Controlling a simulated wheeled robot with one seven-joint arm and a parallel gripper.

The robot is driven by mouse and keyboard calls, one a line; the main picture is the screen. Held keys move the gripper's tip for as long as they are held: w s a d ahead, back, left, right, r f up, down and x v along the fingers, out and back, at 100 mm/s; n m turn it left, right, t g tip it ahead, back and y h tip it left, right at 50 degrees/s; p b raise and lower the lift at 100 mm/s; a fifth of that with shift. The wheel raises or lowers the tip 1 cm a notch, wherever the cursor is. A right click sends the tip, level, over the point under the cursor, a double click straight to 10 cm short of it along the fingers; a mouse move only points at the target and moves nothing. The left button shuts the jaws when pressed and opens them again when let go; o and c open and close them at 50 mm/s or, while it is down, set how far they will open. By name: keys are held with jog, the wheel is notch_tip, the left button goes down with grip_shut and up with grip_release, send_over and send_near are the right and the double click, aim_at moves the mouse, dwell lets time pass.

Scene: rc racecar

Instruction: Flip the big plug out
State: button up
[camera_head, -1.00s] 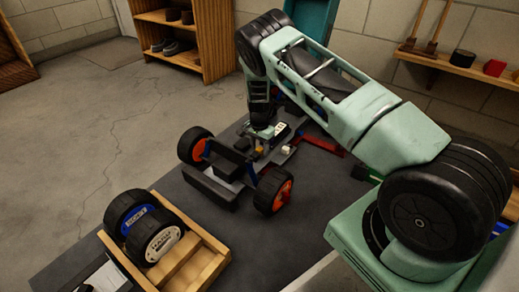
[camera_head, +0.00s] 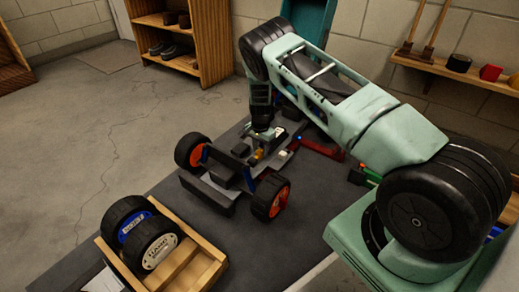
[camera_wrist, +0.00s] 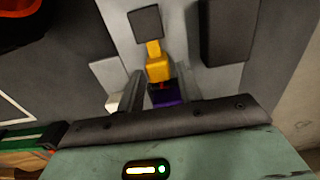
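The RC racecar (camera_head: 226,186) stands on the dark work surface, with its orange-rimmed wheels nearest the camera. A yellow plug (camera_wrist: 158,69), joined to a small dark square piece by a yellow strip, sits on its grey chassis in the wrist view. It shows small in the head view (camera_head: 258,153). I cannot tell for sure that this is the big plug. My gripper (camera_wrist: 158,88) is low over the chassis, at the near end of the yellow plug. Its dark fingers look apart, with a purple and black part between them. Contact cannot be made out.
A wooden tray (camera_head: 196,275) with two loose wheels (camera_head: 145,233) lies at the front left of the work surface. A red tool (camera_head: 320,148) and a green-handled one (camera_head: 367,174) lie right of the car.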

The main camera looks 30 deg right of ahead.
aim_at(260, 150)
jog(key=shift+o, duration=0.4)
jog(key=shift+r, duration=0.1)
jog(key=shift+r+p, duration=0.35)
notch_tip(260, 150, up, 16)
jog(key=p, duration=0.8)
jog(key=shift+r+p, duration=0.25)
jog(key=shift+p, duration=0.15)
